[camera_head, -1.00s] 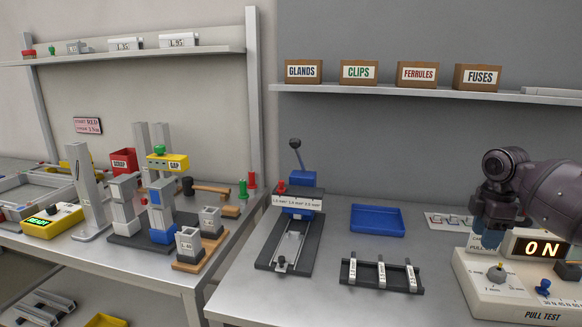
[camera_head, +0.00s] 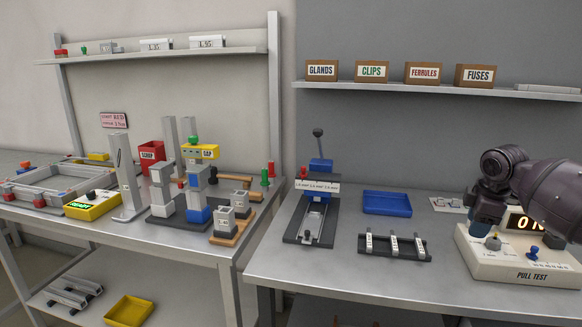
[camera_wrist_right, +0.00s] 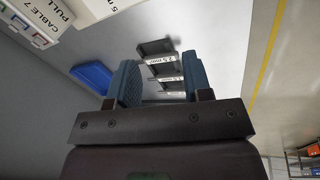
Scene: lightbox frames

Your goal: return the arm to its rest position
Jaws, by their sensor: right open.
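My right arm (camera_head: 545,195) comes in from the right edge of the head view. My right gripper (camera_head: 487,212) points down above the back left part of the pull test unit (camera_head: 508,271), and the arm covers part of the unit's lit display (camera_head: 519,221). In the right wrist view the gripper (camera_wrist_right: 162,80) has its two blue-grey fingers apart, with nothing held between them. Whether it touches the unit cannot be told. My left gripper is not in view.
A black rack (camera_head: 394,256) with labelled white blocks, a blue tray (camera_head: 387,203) and a lever press (camera_head: 317,212) stand left of the unit. A shelf (camera_head: 400,89) with labelled boxes hangs behind. The bench front left of the unit is clear.

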